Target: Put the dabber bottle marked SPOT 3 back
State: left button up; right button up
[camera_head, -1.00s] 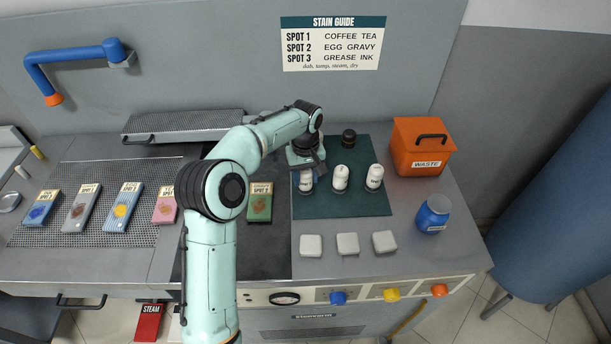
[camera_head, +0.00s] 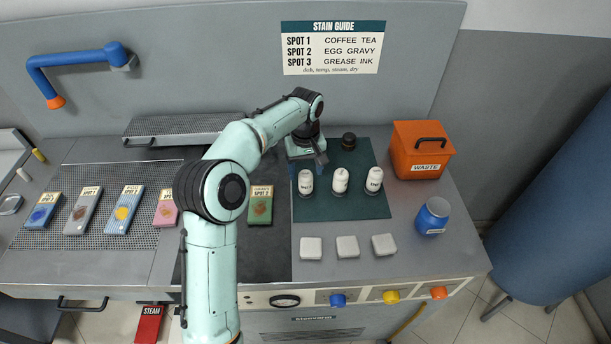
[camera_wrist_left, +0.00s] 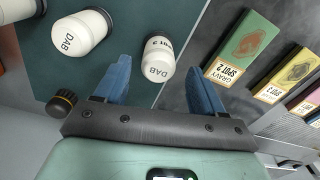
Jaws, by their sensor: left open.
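Three white dabber bottles stand upright in a row on the dark green mat (camera_head: 350,207): a left one (camera_head: 305,182), a middle one (camera_head: 340,181) and a right one (camera_head: 374,180). Their SPOT numbers are too small to read surely in the head view. My left gripper (camera_head: 306,168) is open, just behind the left bottle. In the left wrist view this bottle (camera_wrist_left: 158,62) stands ahead of the gap between the open blue fingers, apparently free of them; its number is partly turned away. Another bottle (camera_wrist_left: 82,33) shows to its left. My right gripper is not in view.
The orange waste bin (camera_head: 421,150) and a blue jar (camera_head: 432,215) are at right. White pads (camera_head: 347,246) lie in front of the mat. Fabric swatches (camera_head: 125,210) lie at left. A stain guide (camera_head: 333,45) hangs behind.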

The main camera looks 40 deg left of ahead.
pick_arm(q)
notch_tip(320, 180, up, 8)
jog(key=p, duration=0.1)
jog(key=shift+f, duration=0.15)
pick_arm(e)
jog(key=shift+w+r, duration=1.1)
pick_arm(q)
jog(key=shift+d+f, duration=0.1)
